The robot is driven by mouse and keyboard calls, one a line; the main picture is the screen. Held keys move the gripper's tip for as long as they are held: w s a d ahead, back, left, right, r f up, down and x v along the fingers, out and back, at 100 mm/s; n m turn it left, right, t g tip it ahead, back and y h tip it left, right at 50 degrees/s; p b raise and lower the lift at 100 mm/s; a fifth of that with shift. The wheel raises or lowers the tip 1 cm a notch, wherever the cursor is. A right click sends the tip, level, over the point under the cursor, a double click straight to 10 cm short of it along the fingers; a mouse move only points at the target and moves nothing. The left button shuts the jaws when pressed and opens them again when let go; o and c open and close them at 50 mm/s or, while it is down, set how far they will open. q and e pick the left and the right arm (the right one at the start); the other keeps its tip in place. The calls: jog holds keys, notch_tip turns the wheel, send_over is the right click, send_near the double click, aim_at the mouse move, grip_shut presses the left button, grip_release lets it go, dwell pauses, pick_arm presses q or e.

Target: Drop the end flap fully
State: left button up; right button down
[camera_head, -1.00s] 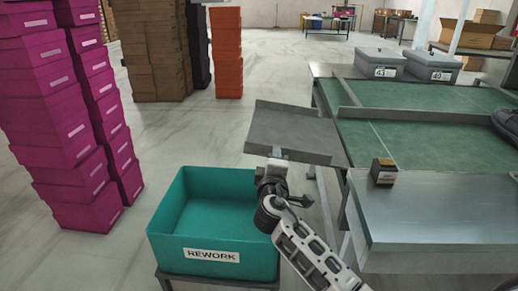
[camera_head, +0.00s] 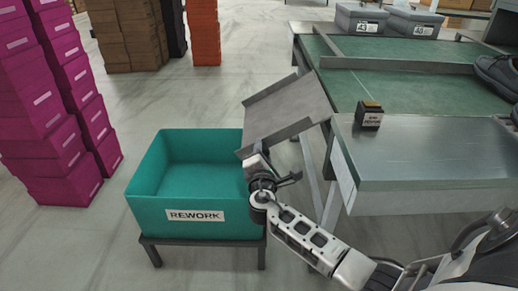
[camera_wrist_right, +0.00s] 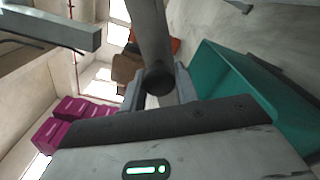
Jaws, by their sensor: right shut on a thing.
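The end flap (camera_head: 290,108) is a grey metal plate with raised side lips at the left end of the conveyor table. It slopes down to the left, its low edge beside the teal REWORK bin's right rim. My right gripper (camera_head: 254,162) is at that low edge, shut on the flap. In the right wrist view, the fingers (camera_wrist_right: 160,92) close around a grey bar with a dark rounded end (camera_wrist_right: 158,78), which seems part of the flap. The exact contact is partly hidden in the head view. My left gripper is not in view.
The teal REWORK bin (camera_head: 190,206) stands on a low dark stand, close left of my right gripper. A dark shoe (camera_head: 497,75) lies at right. Magenta boxes (camera_head: 55,150) are stacked left.

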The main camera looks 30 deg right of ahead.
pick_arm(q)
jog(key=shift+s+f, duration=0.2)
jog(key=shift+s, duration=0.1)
pick_arm(e)
jog(key=shift+d+f, duration=0.15)
jog(key=shift+d, duration=0.1)
jog(key=c, duration=1.1)
grip_release()
jog(key=shift+s, duration=0.1)
jog(key=shift+o, duration=0.2)
jog(key=shift+a, duration=0.1)
jog(key=shift+s+a, duration=0.2)
pick_arm(q)
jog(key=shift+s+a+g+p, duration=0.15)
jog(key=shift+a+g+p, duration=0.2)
jog(key=shift+p, duration=0.6)
pick_arm(e)
jog(key=v, duration=1.5)
jog(key=shift+s, duration=0.15)
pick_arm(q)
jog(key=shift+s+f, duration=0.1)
pick_arm(e)
jog(key=shift+f, duration=0.1)
